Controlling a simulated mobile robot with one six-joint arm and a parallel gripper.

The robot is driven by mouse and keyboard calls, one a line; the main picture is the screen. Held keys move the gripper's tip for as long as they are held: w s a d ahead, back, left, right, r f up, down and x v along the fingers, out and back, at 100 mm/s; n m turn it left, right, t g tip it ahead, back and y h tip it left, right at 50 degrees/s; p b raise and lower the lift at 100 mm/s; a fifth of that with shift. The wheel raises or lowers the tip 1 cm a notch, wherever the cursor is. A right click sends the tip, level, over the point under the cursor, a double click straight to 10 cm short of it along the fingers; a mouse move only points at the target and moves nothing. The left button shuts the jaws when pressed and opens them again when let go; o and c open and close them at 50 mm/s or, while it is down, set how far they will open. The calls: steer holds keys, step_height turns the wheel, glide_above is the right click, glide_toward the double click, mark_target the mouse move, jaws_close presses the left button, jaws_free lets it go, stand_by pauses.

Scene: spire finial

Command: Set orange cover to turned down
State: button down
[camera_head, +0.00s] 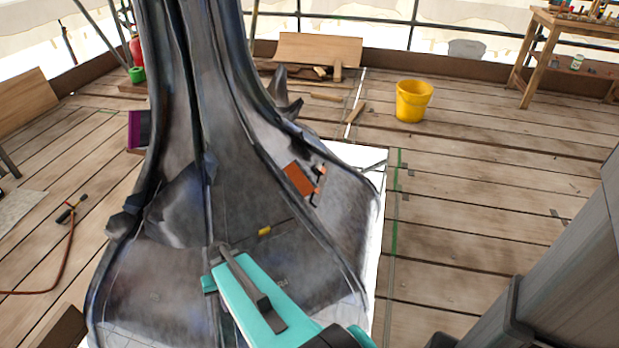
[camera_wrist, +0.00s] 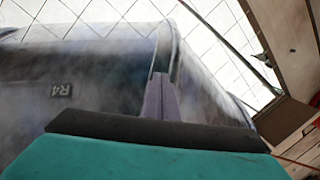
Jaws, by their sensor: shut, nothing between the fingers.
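The orange cover (camera_head: 299,180) is a small flat rectangular panel on the right flank of the dark spire finial (camera_head: 230,180). Small orange and black fittings (camera_head: 318,170) sit along its right side. I cannot tell how far it is turned. My gripper (camera_head: 220,250) is over the lower middle of the finial, below and left of the cover and clear of it. Its fingers are shut and empty; they also show in the wrist view (camera_wrist: 160,97), over a grey surface marked R4. The cover cannot be made out in the wrist view.
A small yellow piece (camera_head: 264,231) lies on the finial between my gripper and the cover. A purple panel (camera_head: 138,130) is on its left side. A yellow bucket (camera_head: 412,101) and a wooden table (camera_head: 560,22) stand on the plank floor. The floor right of the finial is largely clear.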

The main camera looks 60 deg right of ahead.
steer(key=w+d+r+m+t+h+b, duration=0.15)
steer(key=d+r, duration=0.25)
steer(key=d, duration=0.5)
steer(key=w+d+r+m+t+b, duration=0.1)
steer(key=d+r+m+t, duration=0.2)
steer(key=d, duration=0.6)
steer(key=w+d+r+m+t+b, duration=0.1)
steer(key=w+d+r+m+b, duration=0.15)
steer(key=d+r, duration=0.5)
steer(key=s+d+r+m+h+b, duration=0.1)
steer(key=s+d+r, duration=0.3)
steer(key=d, duration=0.4)
steer(key=s+d+r+m+t+h, duration=0.1)
steer(key=s+d+r+m+h, duration=0.1)
steer(key=d, duration=0.6)
steer(key=s+d+r+m+t+h+b, duration=0.1)
steer(key=s+d+r+m, duration=0.2)
steer(key=s+d+r, duration=0.4)
steer(key=shift+d+r+b, duration=0.3)
steer(key=shift+d+r, duration=0.3)
steer(key=shift+r, duration=0.25)
steer(key=shift+w+f+h, duration=0.1)
steer(key=shift+h, duration=0.15)
steer(key=b, duration=0.5)
glide_above(311, 184)
step_height(311, 184, down, 10)
steer(key=shift+r, duration=0.1)
